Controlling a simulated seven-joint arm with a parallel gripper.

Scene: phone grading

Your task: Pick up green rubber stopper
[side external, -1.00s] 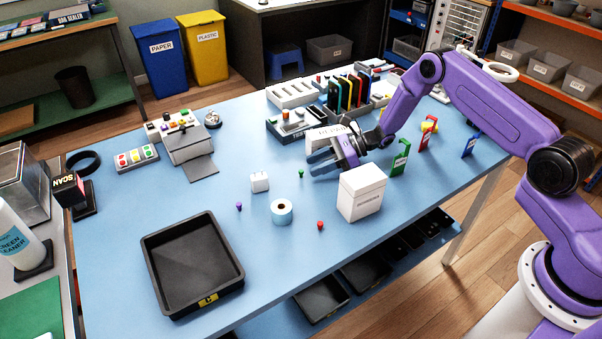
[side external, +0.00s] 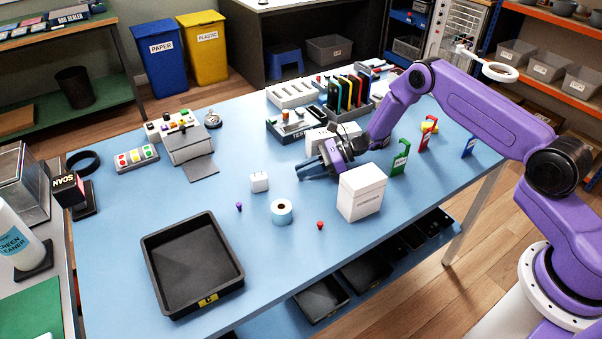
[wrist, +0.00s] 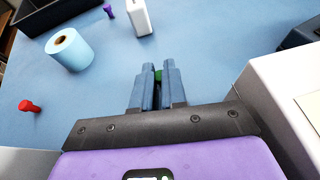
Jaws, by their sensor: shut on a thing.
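The green rubber stopper (wrist: 158,76) shows in the wrist view as a small green piece between the tips of my gripper's fingers. My gripper (wrist: 157,72) is shut on it, low over the blue table top; I cannot tell whether the stopper still touches the table. In the side external view my gripper (side external: 301,171) reaches left, just behind the white box, and its fingers hide the stopper there.
A white box (side external: 361,192) stands close in front of my gripper. A tape roll (side external: 281,211), a white charger (side external: 259,182), a purple stopper (side external: 238,206) and a red stopper (side external: 320,225) lie nearby. A black tray (side external: 192,264) sits at the front left.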

